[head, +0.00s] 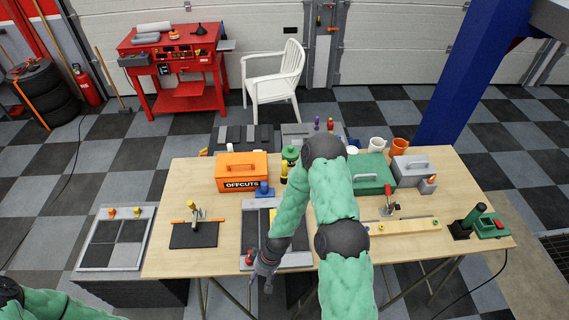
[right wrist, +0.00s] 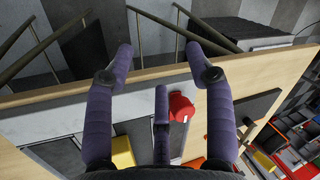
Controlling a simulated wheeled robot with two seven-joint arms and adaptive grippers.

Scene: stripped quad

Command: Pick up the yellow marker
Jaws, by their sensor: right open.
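My right gripper (head: 266,272) hangs at the front edge of the table, by the front of a grey tray. In the right wrist view its purple fingers (right wrist: 165,78) are spread, with nothing between their tips. A yellow piece (right wrist: 122,152) shows low in that view, partly hidden behind a finger; I cannot tell whether it is the marker. In the head view a small yellow piece (head: 272,214) lies on the tray beside my arm. A yellow upright thing (head: 284,170) stands farther back. My left gripper is out of view.
A red knob (right wrist: 181,107) is close to the fingers. An orange OFFCUTS box (head: 240,172), a blue piece (head: 264,189) and a black pad with a clamp (head: 194,235) stand to the left. A green case (head: 371,173) is right. Bare wood lies at the front left.

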